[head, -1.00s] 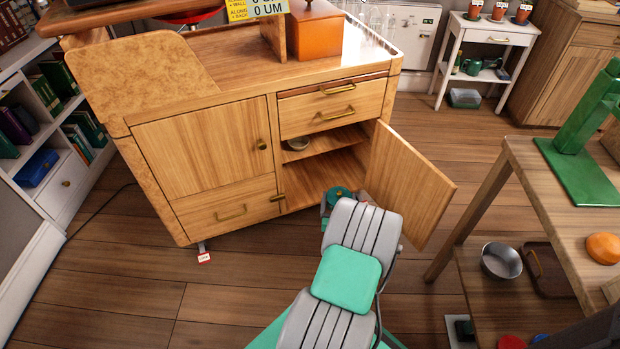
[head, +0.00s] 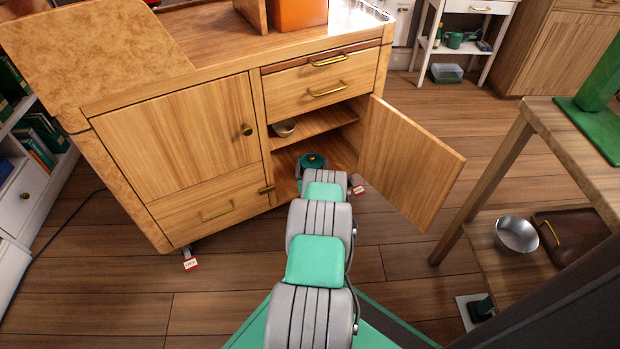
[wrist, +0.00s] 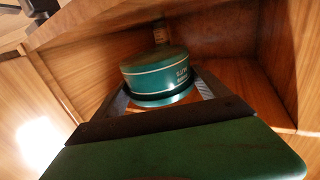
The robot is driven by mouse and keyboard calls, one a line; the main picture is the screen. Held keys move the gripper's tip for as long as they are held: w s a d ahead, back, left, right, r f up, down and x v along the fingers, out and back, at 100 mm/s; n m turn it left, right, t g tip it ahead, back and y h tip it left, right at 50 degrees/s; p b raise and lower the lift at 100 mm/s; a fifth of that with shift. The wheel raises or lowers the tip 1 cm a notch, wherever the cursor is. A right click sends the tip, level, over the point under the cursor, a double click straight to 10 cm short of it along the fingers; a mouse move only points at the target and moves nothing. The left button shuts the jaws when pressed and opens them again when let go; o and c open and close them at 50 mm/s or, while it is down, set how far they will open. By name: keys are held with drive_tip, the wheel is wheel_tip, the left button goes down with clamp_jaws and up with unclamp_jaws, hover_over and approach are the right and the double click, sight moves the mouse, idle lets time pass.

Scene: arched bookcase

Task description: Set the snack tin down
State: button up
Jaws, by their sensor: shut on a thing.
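The snack tin (wrist: 155,75) is a round, dark green tin with a pale line and small lettering on its side. In the wrist view it sits upright between the two fingers of my gripper (wrist: 163,92), which is shut on it. In the head view the tin (head: 311,160) shows beyond the end of my arm, in the open lower compartment of the wooden cabinet (head: 190,130). My arm hides most of the gripper there. I cannot tell whether the tin touches the compartment floor (head: 286,165).
The open cabinet door (head: 408,165) stands close to the right of my arm. A small metal bowl (head: 284,128) sits on the shelf above the compartment floor. A wooden table (head: 560,135) stands at the right, with a metal bowl (head: 516,236) on its lower shelf.

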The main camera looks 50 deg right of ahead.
drive_tip(key=shift+w+d+f, duration=0.35)
drive_tip(key=shift+f, duration=0.2)
drive_tip(key=f, duration=0.1)
drive_tip(key=f+b, duration=0.2)
drive_tip(key=shift+w+d+f, duration=0.2)
drive_tip(key=shift+d+f, duration=0.05)
drive_tip(key=shift+f, duration=0.05)
drive_tip(key=shift+r, duration=0.2)
drive_tip(key=shift+f, duration=0.2)
drive_tip(key=o, duration=1.3)
drive_tip(key=shift+o, duration=0.2)
